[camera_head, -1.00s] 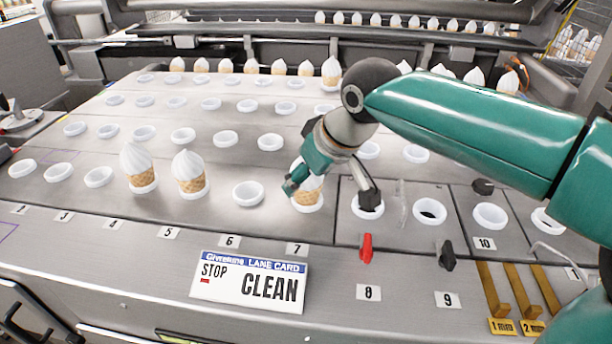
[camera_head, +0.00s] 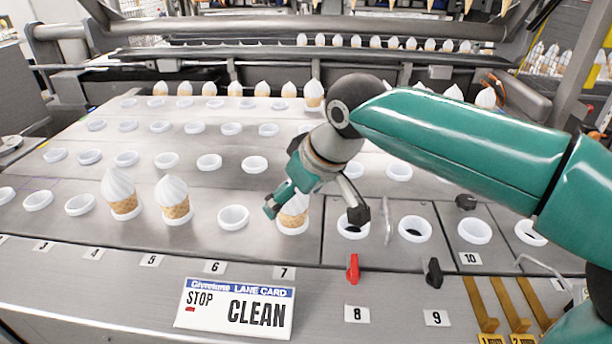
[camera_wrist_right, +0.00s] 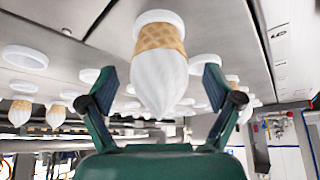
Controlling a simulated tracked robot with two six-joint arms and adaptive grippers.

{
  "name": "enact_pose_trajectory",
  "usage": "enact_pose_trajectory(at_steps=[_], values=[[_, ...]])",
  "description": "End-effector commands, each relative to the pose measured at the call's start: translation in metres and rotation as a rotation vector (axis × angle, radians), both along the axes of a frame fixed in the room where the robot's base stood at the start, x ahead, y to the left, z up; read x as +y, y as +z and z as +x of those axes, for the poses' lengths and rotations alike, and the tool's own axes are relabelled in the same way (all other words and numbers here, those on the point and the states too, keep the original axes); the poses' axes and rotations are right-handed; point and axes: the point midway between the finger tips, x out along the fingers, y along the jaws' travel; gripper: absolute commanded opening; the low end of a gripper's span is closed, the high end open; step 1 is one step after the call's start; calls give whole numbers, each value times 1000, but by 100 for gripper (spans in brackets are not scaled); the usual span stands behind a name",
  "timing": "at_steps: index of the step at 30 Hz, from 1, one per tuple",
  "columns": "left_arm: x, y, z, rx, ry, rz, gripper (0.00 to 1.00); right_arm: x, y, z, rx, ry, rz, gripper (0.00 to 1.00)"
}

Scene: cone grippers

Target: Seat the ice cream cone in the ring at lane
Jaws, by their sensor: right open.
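My right gripper (camera_head: 315,212) is open, its fingers on either side of the ice cream cone at lane 7 (camera_head: 292,215). In the right wrist view, this cone (camera_wrist_right: 160,75) shows between the two spread fingers (camera_wrist_right: 160,90), with a gap on each side. It has a white swirl top and a waffle base, and stands upright in its white ring (camera_wrist_right: 158,17). My gripper hides part of the cone in the head view. Two more upright cones stand in front-row rings at lane 4 (camera_head: 119,190) and lane 5 (camera_head: 174,197). My left gripper is not in view.
The ring at lane 6 (camera_head: 233,218) and the ring at lane 8 (camera_head: 352,230) are empty. A lane card (camera_head: 235,308) stands at the front edge. Red (camera_head: 352,268) and black (camera_head: 433,271) knobs stick up near lanes 8 and 9. More cones line the back.

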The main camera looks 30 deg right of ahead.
Motion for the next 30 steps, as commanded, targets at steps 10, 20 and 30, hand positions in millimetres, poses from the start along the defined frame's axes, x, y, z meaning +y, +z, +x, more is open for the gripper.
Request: enact_pose_trajectory(at_steps=[10,20,30], values=[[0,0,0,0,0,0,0,-7,60,-32,-6,1,2,90],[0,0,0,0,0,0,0,-11,90,-50,-1,0,1,90],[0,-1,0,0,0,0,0,-11,91,-51,0,0,0,90]])
